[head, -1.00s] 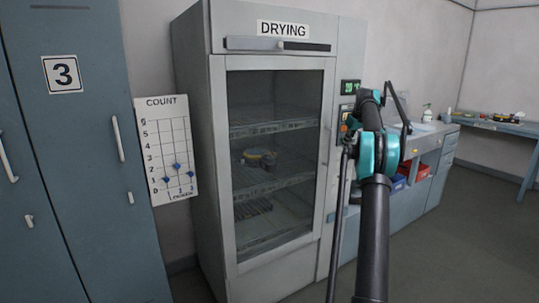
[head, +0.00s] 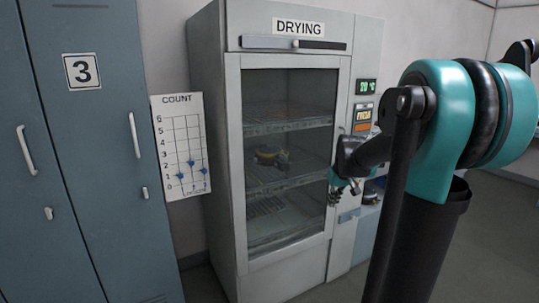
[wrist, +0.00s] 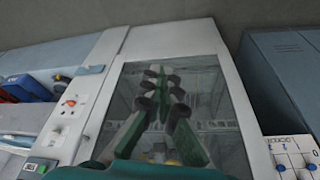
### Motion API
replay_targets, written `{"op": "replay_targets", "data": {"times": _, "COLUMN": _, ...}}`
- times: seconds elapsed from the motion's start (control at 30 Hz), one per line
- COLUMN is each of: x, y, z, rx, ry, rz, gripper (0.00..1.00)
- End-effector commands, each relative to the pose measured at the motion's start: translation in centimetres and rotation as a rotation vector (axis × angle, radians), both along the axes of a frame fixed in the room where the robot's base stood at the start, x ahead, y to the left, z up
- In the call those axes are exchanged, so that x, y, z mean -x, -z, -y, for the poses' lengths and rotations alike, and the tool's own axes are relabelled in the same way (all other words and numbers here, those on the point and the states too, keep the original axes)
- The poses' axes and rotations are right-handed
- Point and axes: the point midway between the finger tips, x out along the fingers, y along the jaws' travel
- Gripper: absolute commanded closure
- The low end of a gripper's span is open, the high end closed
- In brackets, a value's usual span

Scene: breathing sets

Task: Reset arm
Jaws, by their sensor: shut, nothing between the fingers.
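My arm (head: 440,125) is bent, with its large teal joint close to the head camera at the right. My gripper (head: 338,190) hangs in front of the right side of the drying cabinet (head: 215,150), small and partly dark in the head view. In the wrist view my gripper (wrist: 157,74) points toward the cabinet's glass door (wrist: 210,95). Its green fingers with dark pads come together at the tips, shut and empty. I cannot tell how far the fingertips are from the glass.
The count board (head: 181,147) hangs between the cabinet and the blue locker (head: 85,150) marked 3. Red and blue bins (wrist: 28,88) show left in the wrist view. Grey floor lies at right.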

Motion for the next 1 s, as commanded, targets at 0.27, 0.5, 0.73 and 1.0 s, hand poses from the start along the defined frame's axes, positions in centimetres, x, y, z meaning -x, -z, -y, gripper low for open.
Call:
{"op": "replay_targets", "data": {"times": 0.27, "x": 14.8, "y": 7.7, "z": -3.1, "rx": -0.002, "ry": 0.077, "rz": 0.015, "gripper": 1.00}}
{"op": "replay_targets", "data": {"times": 0.5, "x": 23.3, "y": 12.6, "z": -3.9, "rx": -0.005, "ry": 0.124, "rz": 0.026, "gripper": 1.00}}
{"op": "replay_targets", "data": {"times": 0.73, "x": 25.0, "y": 13.7, "z": -3.9, "rx": -0.006, "ry": 0.136, "rz": 0.029, "gripper": 1.00}}
{"op": "replay_targets", "data": {"times": 1.0, "x": 24.9, "y": 13.7, "z": -3.9, "rx": -0.006, "ry": 0.135, "rz": 0.029, "gripper": 1.00}}
